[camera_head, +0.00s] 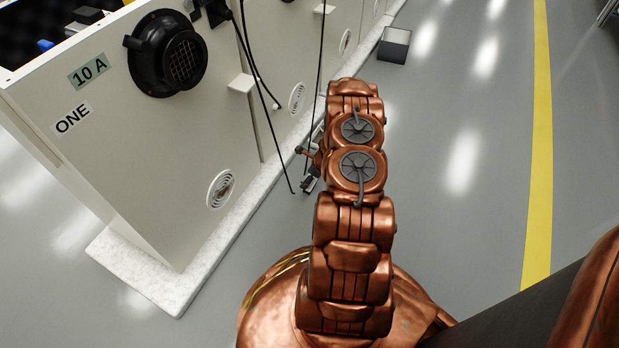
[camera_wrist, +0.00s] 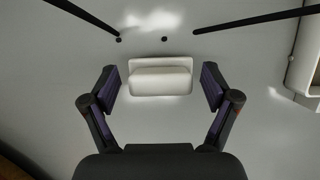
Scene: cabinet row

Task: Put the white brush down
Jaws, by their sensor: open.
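My gripper (camera_head: 311,166) is low beside the pale cabinet's side, partly hidden by my arm in the head view. In the wrist view my gripper (camera_wrist: 160,88) is open, with its two dark fingers spread apart. A white block-like thing (camera_wrist: 160,82) lies between and just beyond the fingertips, with a gap on each side. It sits against a pale surface. I cannot tell whether it is the white brush or a fixed ledge. No bristles show. I cannot make out a white brush in the head view.
The cabinet (camera_head: 140,160) stands on a white speckled plinth (camera_head: 190,270). Black cables (camera_head: 262,80) hang by its side. A white ledge (camera_head: 241,84) juts from it. A grey box (camera_head: 394,46) stands on the floor farther back. The floor to the right is clear.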

